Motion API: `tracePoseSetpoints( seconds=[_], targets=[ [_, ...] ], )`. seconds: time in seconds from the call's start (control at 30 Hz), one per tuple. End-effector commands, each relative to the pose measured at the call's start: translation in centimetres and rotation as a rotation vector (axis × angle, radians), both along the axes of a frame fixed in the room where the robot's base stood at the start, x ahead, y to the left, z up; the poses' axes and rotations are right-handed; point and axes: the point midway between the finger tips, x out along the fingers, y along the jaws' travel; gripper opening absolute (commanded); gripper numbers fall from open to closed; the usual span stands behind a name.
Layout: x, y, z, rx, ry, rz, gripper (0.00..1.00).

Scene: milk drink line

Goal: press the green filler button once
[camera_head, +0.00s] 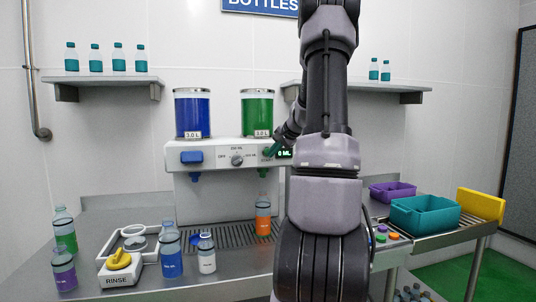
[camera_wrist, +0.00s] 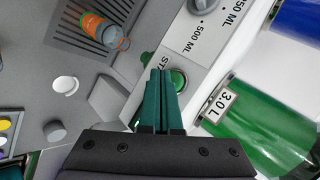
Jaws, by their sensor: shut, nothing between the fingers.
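The green filler button (camera_wrist: 179,79) is round, set in the white filler front panel (camera_wrist: 222,55) beside lettering that begins "STA". My gripper (camera_wrist: 161,72) has its teal fingers shut together with nothing between them. The fingertips overlap the left edge of the button in the wrist view; I cannot tell whether they touch it. In the head view my gripper (camera_head: 270,152) is at the right part of the filler panel (camera_head: 215,149), next to a display reading 0 ML (camera_head: 285,153), and it hides the button there.
A bottle with an orange label (camera_head: 263,222) stands under the green tank (camera_head: 257,108). Several bottles and a RINSE station (camera_head: 116,281) occupy the front left. A teal bin (camera_head: 425,216) stands right.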

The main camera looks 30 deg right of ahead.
Motion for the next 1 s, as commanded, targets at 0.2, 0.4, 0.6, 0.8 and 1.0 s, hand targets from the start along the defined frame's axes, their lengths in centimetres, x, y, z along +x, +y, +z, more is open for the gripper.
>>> tracePoseSetpoints(
  seconds=[0.2, 0.4, 0.6, 0.8, 1.0],
  targets=[
    [0.0, 0.0, 0.0, 0.0, 0.0, 0.0, 0.0],
    [0.0, 0.0, 0.0, 0.0, 0.0, 0.0, 0.0],
    [0.0, 0.0, 0.0, 0.0, 0.0, 0.0, 0.0],
    [0.08, -0.01, -0.01, 0.0, 0.0, 0.0, 0.0],
    [0.73, -0.16, -0.01, 0.0, 0.0, 0.001, 0.0]
  ],
)
